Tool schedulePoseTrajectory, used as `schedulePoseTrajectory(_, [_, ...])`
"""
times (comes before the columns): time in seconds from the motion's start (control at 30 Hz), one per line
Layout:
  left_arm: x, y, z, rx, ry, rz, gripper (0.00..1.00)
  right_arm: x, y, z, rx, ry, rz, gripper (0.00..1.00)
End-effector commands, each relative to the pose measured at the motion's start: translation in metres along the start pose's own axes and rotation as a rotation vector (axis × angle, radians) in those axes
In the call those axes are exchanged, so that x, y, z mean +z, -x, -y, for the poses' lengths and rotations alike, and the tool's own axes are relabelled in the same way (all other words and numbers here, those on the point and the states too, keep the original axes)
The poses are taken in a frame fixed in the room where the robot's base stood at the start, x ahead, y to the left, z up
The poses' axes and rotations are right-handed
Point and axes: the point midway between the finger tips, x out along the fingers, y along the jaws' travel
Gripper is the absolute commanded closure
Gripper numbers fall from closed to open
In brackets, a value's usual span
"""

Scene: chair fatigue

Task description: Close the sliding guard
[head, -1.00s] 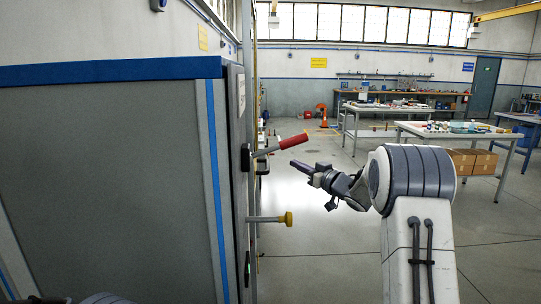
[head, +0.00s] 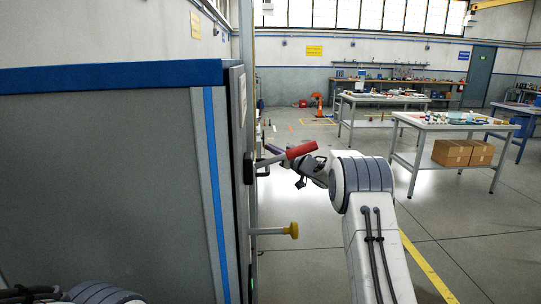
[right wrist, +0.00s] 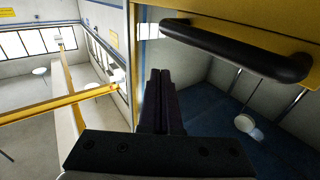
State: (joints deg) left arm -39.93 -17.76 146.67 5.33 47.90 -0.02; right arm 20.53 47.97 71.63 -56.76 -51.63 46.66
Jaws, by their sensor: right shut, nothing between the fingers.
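In the right wrist view, a yellow frame edge (right wrist: 215,12) carrying a black bar handle (right wrist: 240,45), seemingly the sliding guard, spans the upper right. My right gripper (right wrist: 160,80) is shut and empty, with its fingertips below and left of the handle's near end; I cannot tell whether they touch it. In the head view, my right gripper (head: 274,150) is at the machine's front face, partly hidden behind the red-gripped lever (head: 300,150). The guard is not clearly visible there. Only parts of my left arm show at the bottom left; its gripper is out of view.
The grey machine cabinet (head: 100,180) with a blue top edge fills the left. A yellow knob (head: 292,230) sticks out below the lever. A workbench (head: 450,122) with boxes (head: 462,152) under it stands at the right. The floor between is open.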

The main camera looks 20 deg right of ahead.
Motion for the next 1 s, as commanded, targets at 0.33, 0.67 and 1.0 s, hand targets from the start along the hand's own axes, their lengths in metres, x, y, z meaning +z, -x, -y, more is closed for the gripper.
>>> schedulePoseTrajectory(0.33, [0.000,0.002,0.000,0.000,0.000,0.000,0.50,0.035,-0.007,0.001,-0.001,-0.003,0.004,1.00])
schedulePoseTrajectory(0.67, [0.000,0.001,0.000,0.000,0.000,0.000,0.50,0.036,-0.007,0.002,-0.001,-0.002,0.004,1.00])
schedulePoseTrajectory(1.0, [0.001,-0.025,0.002,0.000,0.000,0.000,0.50,0.082,-0.004,0.002,0.000,-0.006,0.010,1.00])
